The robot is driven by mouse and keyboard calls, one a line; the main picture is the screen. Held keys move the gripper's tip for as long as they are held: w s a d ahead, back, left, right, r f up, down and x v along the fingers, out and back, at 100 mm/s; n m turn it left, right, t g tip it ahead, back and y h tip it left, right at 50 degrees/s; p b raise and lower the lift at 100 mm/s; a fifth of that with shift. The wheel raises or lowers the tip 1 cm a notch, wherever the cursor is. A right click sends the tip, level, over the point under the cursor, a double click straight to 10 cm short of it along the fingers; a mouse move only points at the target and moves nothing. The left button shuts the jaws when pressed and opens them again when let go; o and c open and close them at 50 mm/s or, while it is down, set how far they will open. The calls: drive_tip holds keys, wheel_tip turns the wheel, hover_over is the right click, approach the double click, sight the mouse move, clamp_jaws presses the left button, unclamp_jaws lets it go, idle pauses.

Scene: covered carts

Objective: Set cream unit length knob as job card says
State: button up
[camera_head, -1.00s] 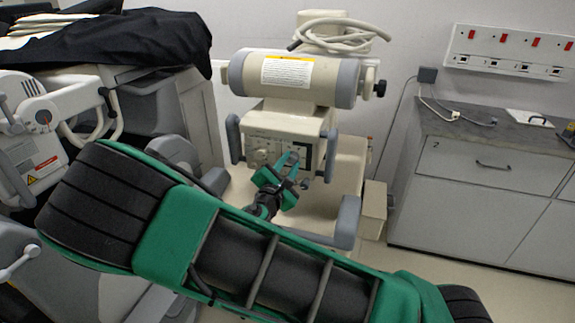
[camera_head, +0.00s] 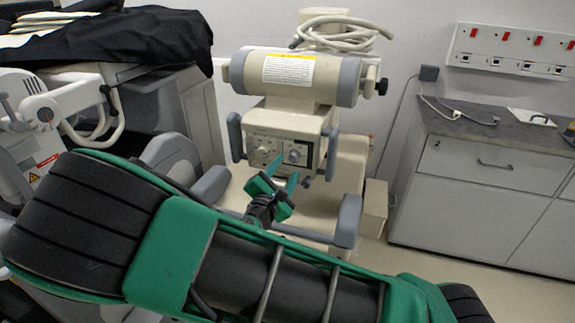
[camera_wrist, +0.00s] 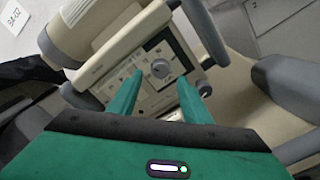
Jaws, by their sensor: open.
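The cream unit (camera_head: 262,119) stands against the wall, with a control panel facing me. The panel carries a round grey knob (camera_head: 296,154) on a dark-bordered plate and smaller controls to its left. In the wrist view the knob (camera_wrist: 160,68) lies beyond and between my fingertips, apart from them; its label and pointer setting are too small to read. My gripper (camera_head: 284,173) is open and empty, just in front of and below the panel; both green fingers also show in the wrist view (camera_wrist: 160,84). I cannot make out a job card for certain.
Grey side handles (camera_head: 235,137) flank the panel, and a grey armrest-like part (camera_head: 348,221) juts out at the lower right. A draped cart (camera_head: 100,40) stands at the left. A counter (camera_head: 470,135) at the right bears a white sheet or pad (camera_head: 531,117).

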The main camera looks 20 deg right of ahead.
drive_tip(key=v, duration=0.6)
drive_tip(key=s+d+f+m+g, duration=0.1)
drive_tip(key=s+d+m+g, duration=0.35)
drive_tip(key=d, duration=0.25)
drive_tip(key=s+d+f+m+g, duration=0.25)
drive_tip(key=d+m+g, duration=0.2)
drive_tip(key=d, duration=0.35)
drive_tip(key=s+d+f+m+g, duration=0.1)
drive_tip(key=s+d+m+g, duration=0.35)
drive_tip(key=d, duration=0.25)
drive_tip(key=s+r+m+y, duration=0.3)
drive_tip(key=s+m, duration=0.1)
drive_tip(key=s, duration=0.2)
drive_tip(key=s+d+r+m+y, duration=0.1)
drive_tip(key=s+r+m+y, duration=0.2)
drive_tip(key=s, duration=0.3)
drive_tip(key=s+r+m+g+y, duration=0.1)
drive_tip(key=s+r+m+y, duration=0.2)
drive_tip(key=s, duration=0.4)
drive_tip(key=m+y, duration=0.1)
drive_tip(key=m, duration=0.1)
drive_tip(key=shift+d+r+m+y, duration=0.2)
drive_tip(key=shift+d+m+y, duration=0.1)
drive_tip(key=shift+m+y, duration=0.1)
